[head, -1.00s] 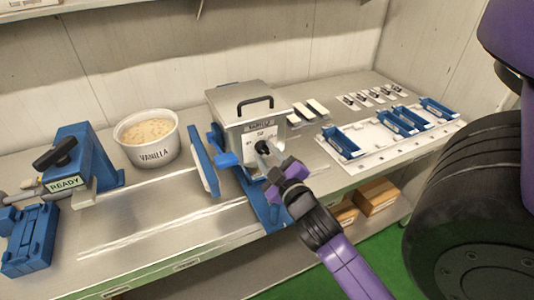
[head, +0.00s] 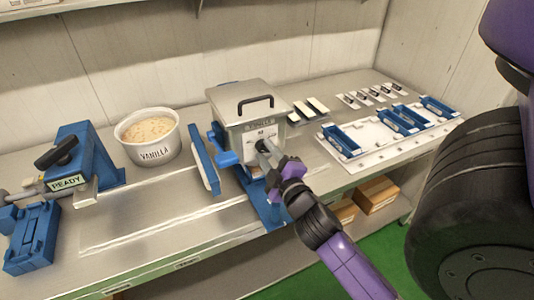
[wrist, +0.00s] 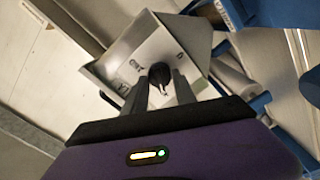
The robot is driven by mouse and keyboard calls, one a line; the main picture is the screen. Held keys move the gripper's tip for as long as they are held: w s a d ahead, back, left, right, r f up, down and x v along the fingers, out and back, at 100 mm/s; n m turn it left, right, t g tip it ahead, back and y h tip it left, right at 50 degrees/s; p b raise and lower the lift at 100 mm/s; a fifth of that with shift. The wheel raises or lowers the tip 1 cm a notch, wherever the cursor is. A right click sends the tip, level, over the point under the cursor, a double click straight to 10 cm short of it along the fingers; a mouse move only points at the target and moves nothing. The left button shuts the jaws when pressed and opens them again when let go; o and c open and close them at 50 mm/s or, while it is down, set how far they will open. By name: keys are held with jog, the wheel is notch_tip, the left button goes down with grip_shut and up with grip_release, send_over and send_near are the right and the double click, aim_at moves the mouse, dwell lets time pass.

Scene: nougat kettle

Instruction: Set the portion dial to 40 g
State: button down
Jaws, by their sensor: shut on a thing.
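The portion dial is a black knob (wrist: 160,74) on the front face of a steel box-shaped machine (head: 240,102) with a black top handle and blue stand. In the wrist view the knob sits between the two fingers of my gripper (wrist: 161,82), which is shut on it. A light pointer or edge shows on the knob. In the head view my gripper (head: 272,158) covers the knob and part of the white dial label (head: 261,132). Numbers on the label are too small or blurred to read surely, so the dial's setting cannot be told.
A white tub marked VANILLA (head: 153,151) stands left of the machine. A blue device marked READY (head: 68,182) is at far left. A white tray with blue holders (head: 358,150) lies to the right. The counter's front middle (head: 150,222) is clear.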

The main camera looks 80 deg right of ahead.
jog(key=shift+f, duration=0.1)
jog(key=c, duration=1)
grip_release()
jog(key=b+v, duration=0.3)
jog(key=v, duration=0.4)
jog(key=shift+s+a, duration=0.2)
jog(key=shift+a, duration=0.1)
